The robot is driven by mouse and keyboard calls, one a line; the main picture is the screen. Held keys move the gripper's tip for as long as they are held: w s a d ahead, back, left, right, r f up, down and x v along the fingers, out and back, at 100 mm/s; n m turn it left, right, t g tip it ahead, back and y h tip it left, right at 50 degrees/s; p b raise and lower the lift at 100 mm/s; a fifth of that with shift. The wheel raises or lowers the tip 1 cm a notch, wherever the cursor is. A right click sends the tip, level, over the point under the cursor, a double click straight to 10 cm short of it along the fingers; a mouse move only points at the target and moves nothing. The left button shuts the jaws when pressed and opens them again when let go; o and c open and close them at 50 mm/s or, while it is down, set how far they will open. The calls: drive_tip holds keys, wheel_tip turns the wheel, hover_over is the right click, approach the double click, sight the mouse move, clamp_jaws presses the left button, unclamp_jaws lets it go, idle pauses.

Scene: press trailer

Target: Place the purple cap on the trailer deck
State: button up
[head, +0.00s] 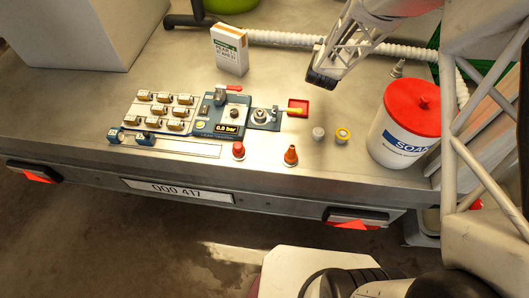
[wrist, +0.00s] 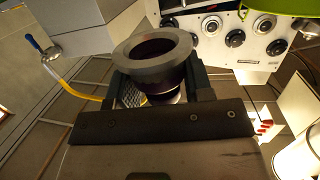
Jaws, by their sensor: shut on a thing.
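My gripper (head: 321,78) is raised above the back middle of the trailer deck in the head view. In the wrist view my gripper (wrist: 158,88) is shut on the purple cap (wrist: 153,52), a very dark purple piece with a wide grey ring at its end. The cap sits between the two dark fingers, and its lower part is hidden by the gripper body. I cannot make out the cap in the head view.
A press panel with a gauge reading 0.0 bar (head: 222,117) stands left of centre. Red fittings (head: 290,156) and small round caps (head: 342,135) stand near the front. A SOAP tub (head: 405,125) is at right, a white box (head: 229,50) behind.

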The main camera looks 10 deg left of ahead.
drive_tip(key=s+a+r+n+y, duration=0.1)
drive_tip(key=s+a+n+y, duration=0.2)
drive_tip(key=s, duration=0.8)
drive_tip(key=s+a+n+y, duration=0.15)
drive_tip(key=s+a, duration=0.45)
drive_tip(key=s, duration=0.6)
drive_tip(key=s+a+f+n+g+y, duration=0.1)
drive_tip(key=s+f+n+y, duration=0.15)
drive_tip(key=s, duration=1.05)
drive_tip(key=s+f+n+g+y, duration=0.15)
drive_tip(key=s+y, duration=0.25)
drive_tip(key=s, duration=0.9)
wheel_tip(320, 180, down, 10)
drive_tip(key=shift+r, duration=0.15)
hover_over(264, 157)
drive_tip(key=v, duration=0.2)
drive_tip(key=shift+s+d+f, duration=0.15)
drive_tip(key=shift+s+f, duration=0.1)
drive_tip(key=shift+f, duration=0.55)
drive_tip(key=shift+x, duration=1.15)
drive_tip(key=shift+w+f, duration=0.25)
drive_tip(key=shift+f, duration=1.3)
